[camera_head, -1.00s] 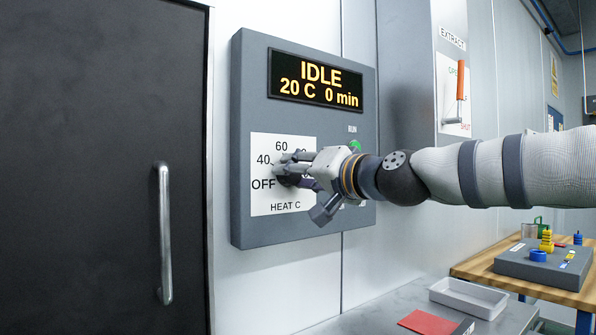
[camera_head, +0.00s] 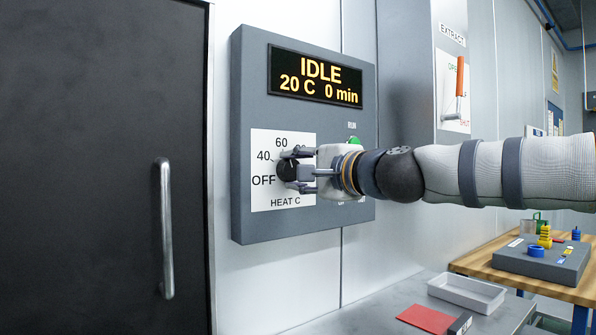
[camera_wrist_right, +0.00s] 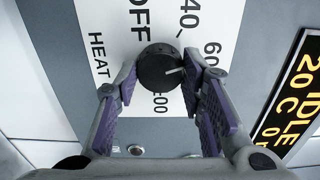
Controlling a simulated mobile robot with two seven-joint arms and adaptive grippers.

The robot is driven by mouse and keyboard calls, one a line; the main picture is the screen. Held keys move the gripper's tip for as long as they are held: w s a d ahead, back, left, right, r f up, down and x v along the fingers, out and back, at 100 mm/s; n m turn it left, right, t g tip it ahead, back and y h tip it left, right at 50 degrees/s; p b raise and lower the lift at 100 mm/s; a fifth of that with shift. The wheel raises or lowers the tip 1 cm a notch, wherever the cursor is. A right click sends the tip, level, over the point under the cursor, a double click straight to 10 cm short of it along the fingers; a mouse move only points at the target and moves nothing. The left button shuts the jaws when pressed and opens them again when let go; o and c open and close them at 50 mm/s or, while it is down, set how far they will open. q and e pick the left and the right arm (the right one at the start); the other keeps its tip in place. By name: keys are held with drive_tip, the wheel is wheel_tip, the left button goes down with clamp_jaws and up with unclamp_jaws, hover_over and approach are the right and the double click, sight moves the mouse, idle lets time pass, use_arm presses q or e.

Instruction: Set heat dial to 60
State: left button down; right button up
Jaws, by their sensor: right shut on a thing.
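The heat dial is a round black knob (camera_head: 287,169) on a white plate (camera_head: 262,195) marked OFF, 40, 60 and HEAT C. In the right wrist view the knob (camera_wrist_right: 156,66) has a short white pointer line, aimed at the right side, roughly toward the 60 side; the exact setting is unclear. A finger hides part of the scale there. My right gripper (camera_head: 296,168) is shut on the dial, one finger on each side, also in the right wrist view (camera_wrist_right: 160,66). My left gripper is out of view.
The dial sits on a grey panel (camera_head: 250,90) with a display (camera_head: 316,78) reading IDLE, 20 C, 0 min. A green button (camera_head: 355,141) is just above my right wrist. A dark door with a handle (camera_head: 166,230) stands left. A tray (camera_head: 467,293) lies lower right.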

drive_tip(key=shift+m, duration=0.9)
drive_tip(key=o, duration=1.2)
drive_tip(key=shift+a, duration=0.1)
drive_tip(key=shift+c, duration=0.2)
drive_tip(key=shift+s, duration=0.1)
drive_tip(key=v, duration=1.2)
